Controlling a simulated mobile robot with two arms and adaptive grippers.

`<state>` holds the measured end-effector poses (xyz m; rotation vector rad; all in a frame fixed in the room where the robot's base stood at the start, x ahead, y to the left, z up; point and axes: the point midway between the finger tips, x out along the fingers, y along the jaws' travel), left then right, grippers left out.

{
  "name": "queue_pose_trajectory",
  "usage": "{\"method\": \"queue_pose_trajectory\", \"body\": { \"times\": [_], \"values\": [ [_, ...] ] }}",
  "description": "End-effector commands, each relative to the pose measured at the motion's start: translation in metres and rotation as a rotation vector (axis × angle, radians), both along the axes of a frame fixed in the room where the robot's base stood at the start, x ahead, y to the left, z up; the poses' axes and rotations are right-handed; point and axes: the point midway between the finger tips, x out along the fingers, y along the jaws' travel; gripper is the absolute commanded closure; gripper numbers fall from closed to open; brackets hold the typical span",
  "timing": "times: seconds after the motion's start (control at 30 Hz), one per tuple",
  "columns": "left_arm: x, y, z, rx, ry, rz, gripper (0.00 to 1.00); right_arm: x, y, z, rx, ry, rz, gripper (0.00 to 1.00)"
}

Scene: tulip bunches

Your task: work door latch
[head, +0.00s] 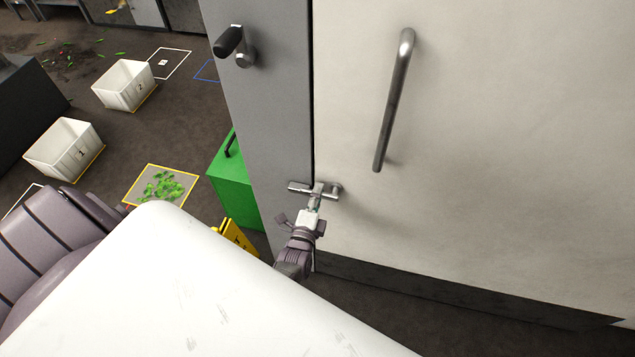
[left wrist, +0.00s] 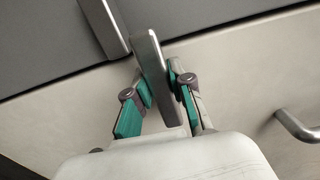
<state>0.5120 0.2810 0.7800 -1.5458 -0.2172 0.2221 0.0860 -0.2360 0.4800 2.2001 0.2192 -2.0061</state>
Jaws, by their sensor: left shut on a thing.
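The door (head: 480,130) is a large pale panel, shut or nearly shut against a grey frame (head: 262,110). Its metal latch (head: 327,189) is a short bar lying roughly level across the door edge. My left gripper (head: 314,203) is at the latch, its fingers on either side of the bar. In the left wrist view the green-padded fingers (left wrist: 160,92) are closed around the flat latch bar (left wrist: 151,62). A long metal pull handle (head: 394,100) is on the door above the latch. My right gripper is not in view.
A dark knob (head: 230,42) sticks out of the frame. A green box (head: 236,185) and a yellow sign (head: 240,238) stand on the floor left of the frame. White crates (head: 65,148) and scattered green leaves (head: 163,187) lie farther left.

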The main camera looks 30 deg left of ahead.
Motion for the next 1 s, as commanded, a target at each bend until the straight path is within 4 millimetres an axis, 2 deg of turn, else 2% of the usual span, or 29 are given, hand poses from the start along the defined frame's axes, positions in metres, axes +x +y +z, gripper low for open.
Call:
{"method": "queue_pose_trajectory", "body": {
  "times": [0.03,0.07,0.2,0.77,0.87,1.0],
  "values": [
    [-0.001,0.001,-0.001,0.007,0.004,0.0,1.0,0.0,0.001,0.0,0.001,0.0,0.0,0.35],
    [-0.001,0.001,-0.001,0.007,0.004,0.0,0.77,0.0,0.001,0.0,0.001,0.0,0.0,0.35],
    [-0.001,0.001,-0.001,0.005,0.003,0.0,0.54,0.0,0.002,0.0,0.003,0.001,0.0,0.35],
    [0.0,0.0,-0.001,-0.007,-0.003,-0.001,0.52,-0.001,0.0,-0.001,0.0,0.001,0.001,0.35],
    [0.0,0.0,-0.005,-0.059,-0.018,-0.001,0.52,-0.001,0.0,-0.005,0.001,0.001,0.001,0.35],
    [0.0,-0.001,-0.015,-0.227,-0.067,-0.003,0.52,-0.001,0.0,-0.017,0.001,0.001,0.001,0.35]
  ]
}}
